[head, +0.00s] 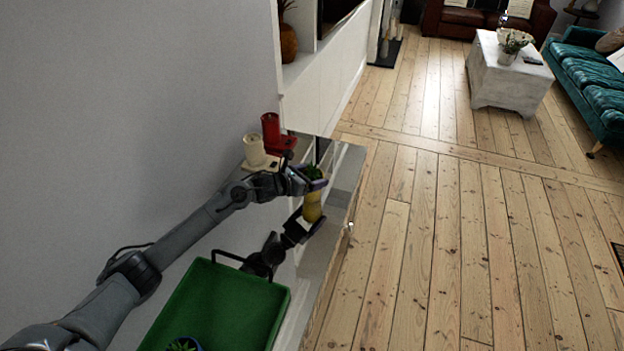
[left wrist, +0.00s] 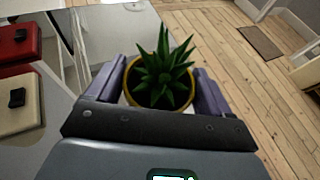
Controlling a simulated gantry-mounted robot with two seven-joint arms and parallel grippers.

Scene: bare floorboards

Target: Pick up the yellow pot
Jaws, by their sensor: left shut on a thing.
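The yellow pot (head: 314,197) holds a spiky green plant and is at the shiny cabinet top in the head view. My left gripper (head: 314,183) is shut around the pot near its rim, with the plant rising between the fingers. In the left wrist view the pot (left wrist: 130,95) sits upright between the two purple fingers (left wrist: 165,93), one on each side. Its lower part is hidden there. I cannot tell whether its base touches the surface. My right gripper is not in view.
The glossy cabinet top (head: 345,170) mirrors my arm and the pot. A red item (head: 271,128) and a cream item (head: 254,150) stand behind my gripper by the wall. A green tray (head: 225,300) with a blue-potted plant (head: 184,344) is nearer. Open floor lies right.

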